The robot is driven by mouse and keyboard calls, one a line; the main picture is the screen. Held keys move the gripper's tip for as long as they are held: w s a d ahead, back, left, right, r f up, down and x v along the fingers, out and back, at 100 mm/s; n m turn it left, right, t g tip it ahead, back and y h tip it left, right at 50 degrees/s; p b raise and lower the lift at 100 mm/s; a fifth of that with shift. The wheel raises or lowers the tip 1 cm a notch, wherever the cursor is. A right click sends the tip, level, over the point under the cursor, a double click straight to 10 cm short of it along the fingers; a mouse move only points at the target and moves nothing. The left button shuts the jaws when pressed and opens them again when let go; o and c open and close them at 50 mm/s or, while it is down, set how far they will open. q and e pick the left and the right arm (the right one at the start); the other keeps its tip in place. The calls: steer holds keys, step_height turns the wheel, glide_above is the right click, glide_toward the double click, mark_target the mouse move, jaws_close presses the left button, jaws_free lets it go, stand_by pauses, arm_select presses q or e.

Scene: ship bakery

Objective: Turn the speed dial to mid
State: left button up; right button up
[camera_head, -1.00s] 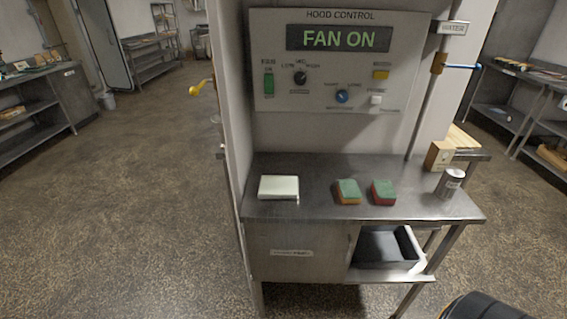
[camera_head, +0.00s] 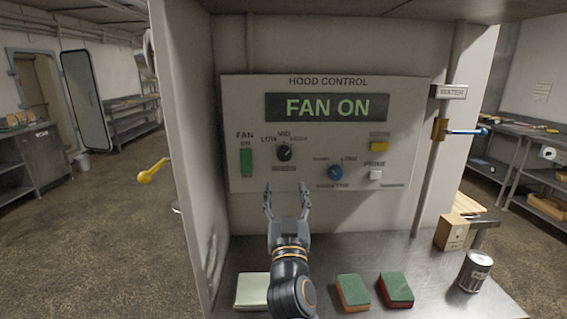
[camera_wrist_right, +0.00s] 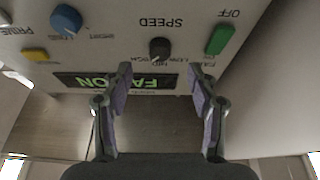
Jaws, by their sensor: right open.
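The black speed dial (camera_head: 284,152) sits on the upper left of the hood control panel, under the labels LOW, MID and HIGH. I cannot tell for certain where its pointer stands. In the right wrist view the dial (camera_wrist_right: 160,48) shows upside down, with SPEED printed beside it. My right gripper (camera_head: 286,188) is open and empty, its fingers pointing up towards the panel just below the dial in the head view. In the right wrist view its fingertips (camera_wrist_right: 160,72) lie apart on either side of the dial's line, not touching it. My left gripper is out of view.
The panel also carries a green fan switch (camera_head: 246,162), a blue knob (camera_head: 335,172), a yellow button (camera_head: 379,146) and a white button (camera_head: 375,175). Two sponges (camera_head: 353,292) (camera_head: 396,289), a pale block (camera_head: 252,291) and a can (camera_head: 475,271) stand on the steel counter below.

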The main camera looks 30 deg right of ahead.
mark_target(285, 157)
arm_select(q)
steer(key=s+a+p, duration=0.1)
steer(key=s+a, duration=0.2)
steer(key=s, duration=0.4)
arm_select(e)
steer(key=w+d+r+p, duration=0.1)
steer(key=w+d+r, duration=0.1)
steer(key=w+r, duration=0.1)
steer(key=shift+w+r+p, duration=0.2)
steer(key=shift+r+p, duration=0.05)
steer(key=shift+p, duration=0.15)
steer(key=p+x, duration=0.1)
steer(key=x, duration=0.2)
steer(key=shift+w+d, duration=0.1)
steer(key=shift+w, duration=0.05)
steer(key=shift+w+d+r, duration=0.1)
steer(key=shift+w, duration=0.1)
steer(key=shift+w+d, duration=0.15)
steer(key=c, duration=1.2)
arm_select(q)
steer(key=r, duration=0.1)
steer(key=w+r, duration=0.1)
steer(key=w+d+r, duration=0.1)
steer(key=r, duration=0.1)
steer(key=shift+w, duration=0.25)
arm_select(e)
steer(key=shift+o, duration=0.2)
